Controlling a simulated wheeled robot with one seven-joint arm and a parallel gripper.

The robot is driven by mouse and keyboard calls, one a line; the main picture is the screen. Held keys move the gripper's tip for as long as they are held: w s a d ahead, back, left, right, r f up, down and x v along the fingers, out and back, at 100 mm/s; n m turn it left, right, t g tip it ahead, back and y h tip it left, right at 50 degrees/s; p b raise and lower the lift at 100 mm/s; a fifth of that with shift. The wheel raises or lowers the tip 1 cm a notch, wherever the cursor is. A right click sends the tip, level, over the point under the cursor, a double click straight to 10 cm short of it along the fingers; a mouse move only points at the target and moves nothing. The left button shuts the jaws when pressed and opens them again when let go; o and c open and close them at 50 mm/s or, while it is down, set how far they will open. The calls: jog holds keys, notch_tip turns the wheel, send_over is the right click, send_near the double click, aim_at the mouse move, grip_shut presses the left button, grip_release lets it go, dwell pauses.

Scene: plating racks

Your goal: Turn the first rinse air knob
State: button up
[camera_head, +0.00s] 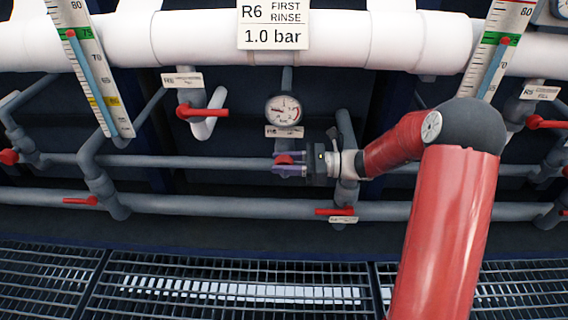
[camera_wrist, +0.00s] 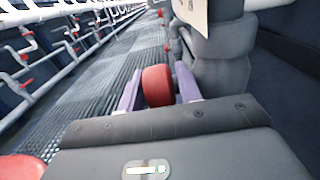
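A round red knob (camera_head: 284,159) sits on the grey pipework just below a pressure gauge (camera_head: 283,110) and its small tag (camera_head: 285,132). The sign above (camera_head: 273,25) reads R6 FIRST RINSE, 1.0 bar. My gripper (camera_head: 289,168) reaches in from the right at the knob, its purple fingers beside it. In the wrist view, the red knob (camera_wrist: 157,86) fills the space between the two fingers of my gripper (camera_wrist: 158,88). No clear gap shows on either side, so it looks shut on the knob. The knob's far side is hidden.
Red lever valves sit close by: one at upper left (camera_head: 203,111), one below (camera_head: 335,211), one at far left (camera_head: 80,201). A vertical grey pipe (camera_wrist: 220,60) stands close right of the fingers. Grating (camera_head: 230,285) runs along the bottom.

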jog(key=c, duration=0.7)
jog(key=shift+y, duration=0.8)
jog(key=o, duration=0.7)
jog(key=d+f+p, duration=0.1)
jog(key=d, duration=0.6)
jog(key=shift+s+d, duration=0.15)
jog(key=shift+d, duration=0.05)
